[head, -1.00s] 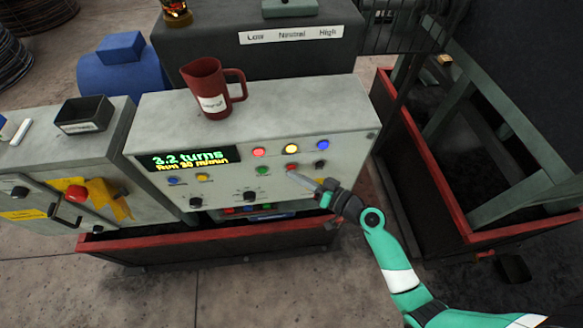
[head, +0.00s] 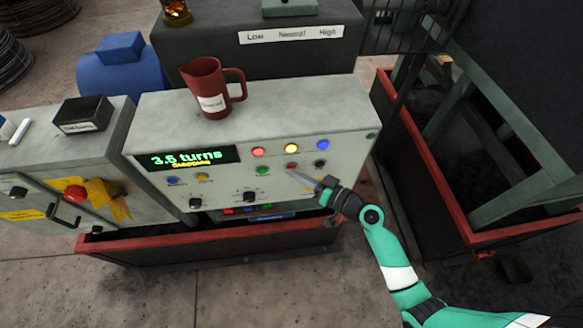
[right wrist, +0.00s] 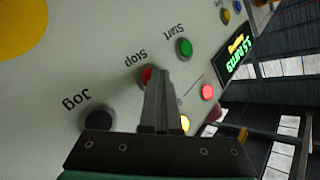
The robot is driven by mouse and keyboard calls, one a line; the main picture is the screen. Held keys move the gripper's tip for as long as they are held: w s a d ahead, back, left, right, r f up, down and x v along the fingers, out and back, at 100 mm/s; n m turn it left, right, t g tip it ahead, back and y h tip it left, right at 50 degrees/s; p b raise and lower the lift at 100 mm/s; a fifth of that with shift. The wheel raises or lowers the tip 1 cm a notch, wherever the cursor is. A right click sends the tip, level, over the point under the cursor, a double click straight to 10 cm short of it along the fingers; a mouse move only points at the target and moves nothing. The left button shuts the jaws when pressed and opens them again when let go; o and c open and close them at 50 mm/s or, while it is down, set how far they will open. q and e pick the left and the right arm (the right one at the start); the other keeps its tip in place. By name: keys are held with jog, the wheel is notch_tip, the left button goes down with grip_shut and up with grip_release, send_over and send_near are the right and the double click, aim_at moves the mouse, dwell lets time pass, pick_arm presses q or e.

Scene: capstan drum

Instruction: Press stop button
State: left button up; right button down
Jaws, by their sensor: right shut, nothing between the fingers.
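The red stop button (head: 291,166) is on the sloping front of the grey control panel (head: 330,139), between the green start button (head: 263,171) and the black jog button (head: 318,164). My right gripper (head: 294,174) is shut and empty, its tips at the stop button. In the right wrist view, the shut fingers (right wrist: 157,74) partly hide the stop button (right wrist: 146,74) under the "Stop" label. I cannot tell whether they still touch it. My left gripper is not in view.
Red, yellow and blue lamps (head: 292,148) sit above the buttons. A red jug (head: 206,85) stands on top of the panel. A cabinet with a red knob (head: 75,194) is at left. A red-edged frame (head: 440,190) stands right of my arm.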

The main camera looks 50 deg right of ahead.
dwell(0.4)
jog(key=shift+s+a, duration=0.5)
jog(key=shift+s, duration=0.1)
jog(key=s+a, duration=0.3)
jog(key=shift+s+a+p, duration=0.1)
jog(key=shift+s+p, duration=0.3)
dwell(0.8)
